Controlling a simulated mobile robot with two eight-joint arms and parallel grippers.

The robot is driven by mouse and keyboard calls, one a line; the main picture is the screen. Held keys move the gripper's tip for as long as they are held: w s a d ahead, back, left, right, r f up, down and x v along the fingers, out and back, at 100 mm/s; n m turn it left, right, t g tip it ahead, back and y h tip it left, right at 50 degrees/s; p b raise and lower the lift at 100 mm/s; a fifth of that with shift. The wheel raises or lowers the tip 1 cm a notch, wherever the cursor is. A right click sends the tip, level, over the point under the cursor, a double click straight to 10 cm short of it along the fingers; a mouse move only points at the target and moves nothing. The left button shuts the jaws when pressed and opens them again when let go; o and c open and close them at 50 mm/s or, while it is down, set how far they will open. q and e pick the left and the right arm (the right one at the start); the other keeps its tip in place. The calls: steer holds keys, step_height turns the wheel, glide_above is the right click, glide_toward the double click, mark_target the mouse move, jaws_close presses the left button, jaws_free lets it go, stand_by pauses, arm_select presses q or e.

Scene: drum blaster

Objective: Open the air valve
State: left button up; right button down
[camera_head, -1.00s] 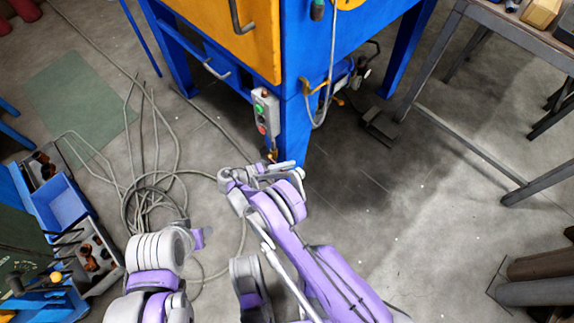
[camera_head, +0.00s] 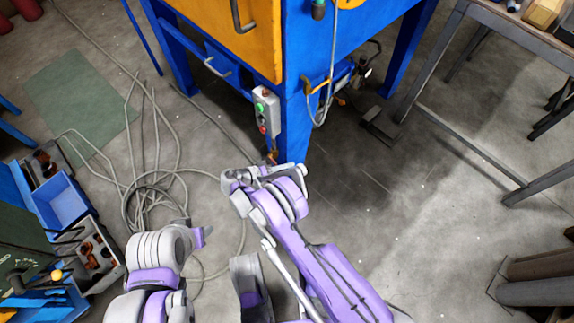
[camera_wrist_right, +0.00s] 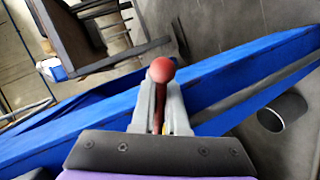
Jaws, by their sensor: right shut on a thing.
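In the right wrist view, a red ball knob on a thin dark-red shaft (camera_wrist_right: 161,69) stands between the fingers of my right gripper (camera_wrist_right: 160,92). The fingers are shut on the shaft, with the knob showing at their tips. I take this to be the air valve's lever; the valve body is hidden. In the head view, my right gripper (camera_head: 264,173) is at the foot of the machine's blue front leg (camera_head: 293,128), where a small orange fitting shows just above it. My left arm is folded at the lower left; its gripper does not show.
A grey control box (camera_head: 264,111) with green and red buttons hangs on the leg above my right gripper. Coiled grey cable (camera_head: 150,200) lies on the floor to the left. A dark metal table (camera_head: 480,30) stands at the right.

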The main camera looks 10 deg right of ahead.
steer(key=c, duration=0.9)
jaws_free()
steer(key=shift+a, duration=0.1)
steer(key=p+v, duration=0.2)
steer(key=v, duration=0.8)
steer(key=shift+s+a+r, duration=0.1)
steer(key=shift+a, duration=0.2)
